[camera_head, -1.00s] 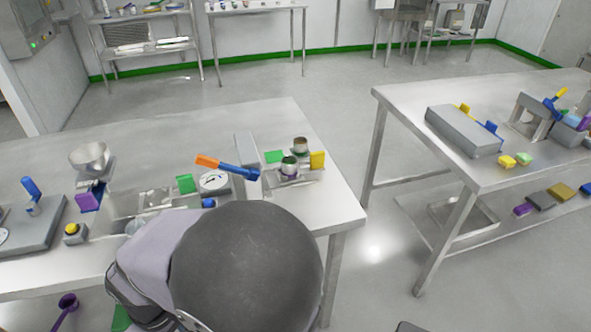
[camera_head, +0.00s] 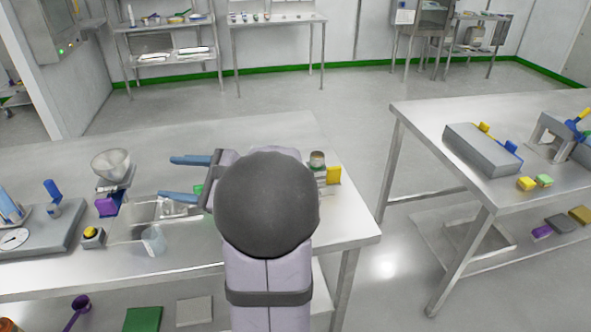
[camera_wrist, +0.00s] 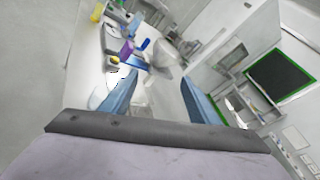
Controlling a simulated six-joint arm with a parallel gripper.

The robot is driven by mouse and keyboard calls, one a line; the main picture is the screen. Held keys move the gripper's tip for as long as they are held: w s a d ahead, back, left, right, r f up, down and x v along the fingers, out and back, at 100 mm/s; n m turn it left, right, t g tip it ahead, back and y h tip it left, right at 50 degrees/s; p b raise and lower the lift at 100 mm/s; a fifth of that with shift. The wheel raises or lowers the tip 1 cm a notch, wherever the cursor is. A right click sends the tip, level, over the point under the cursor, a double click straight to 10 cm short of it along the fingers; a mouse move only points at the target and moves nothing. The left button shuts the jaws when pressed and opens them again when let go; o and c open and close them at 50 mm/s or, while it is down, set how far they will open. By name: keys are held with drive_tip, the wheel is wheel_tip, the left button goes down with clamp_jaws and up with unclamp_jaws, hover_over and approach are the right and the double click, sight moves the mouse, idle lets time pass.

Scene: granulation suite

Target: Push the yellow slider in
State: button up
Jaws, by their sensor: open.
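Several yellow parts are in view, and I cannot tell for certain which is the slider. A yellow upright block (camera_head: 334,175) stands at the right end of the near table beside stacked pots. A round yellow button (camera_head: 91,232) sits on a small grey box at left. My gripper (camera_head: 166,178) is open and points left above the near table, its blue fingers apart. The wrist view shows the gripper (camera_wrist: 156,78) with nothing held. My round arm joint hides part of the table's right side.
A grey box (camera_head: 482,150) with a blue tab rests on the right table. A floor gap separates the tables.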

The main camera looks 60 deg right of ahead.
drive_tip(key=s+d+r+m+t+h, duration=0.2)
drive_tip(key=s+d+r+m+h, duration=0.15)
drive_tip(key=d, duration=0.45)
drive_tip(key=s+d+r+m+t+h, duration=0.2)
drive_tip(key=d+r+m+h, duration=0.15)
drive_tip(key=d, duration=0.45)
drive_tip(key=m+g+h+b, duration=0.4)
drive_tip(key=m+h+b, duration=0.1)
drive_tip(key=m+h, duration=0.45)
hover_over(335, 173)
drive_tip(key=a, duration=0.7)
wheel_tip(335, 173, down, 6)
drive_tip(key=s+f+g+b, duration=0.1)
drive_tip(key=f, duration=0.4)
drive_tip(key=s+d+f+m+g+b, duration=0.1)
drive_tip(key=s+f, duration=0.1)
drive_tip(key=f, duration=0.3)
drive_tip(key=s+d+f+b, duration=0.1)
drive_tip(key=f+b, duration=0.1)
drive_tip(key=f, duration=0.4)
drive_tip(key=shift+s+d+g, duration=0.2)
drive_tip(key=shift+s+g, duration=0.1)
drive_tip(key=shift+g, duration=0.1)
drive_tip(key=shift+p+x, duration=0.4)
drive_tip(key=shift+x, duration=3.3)
drive_tip(key=shift+a, duration=0.1)
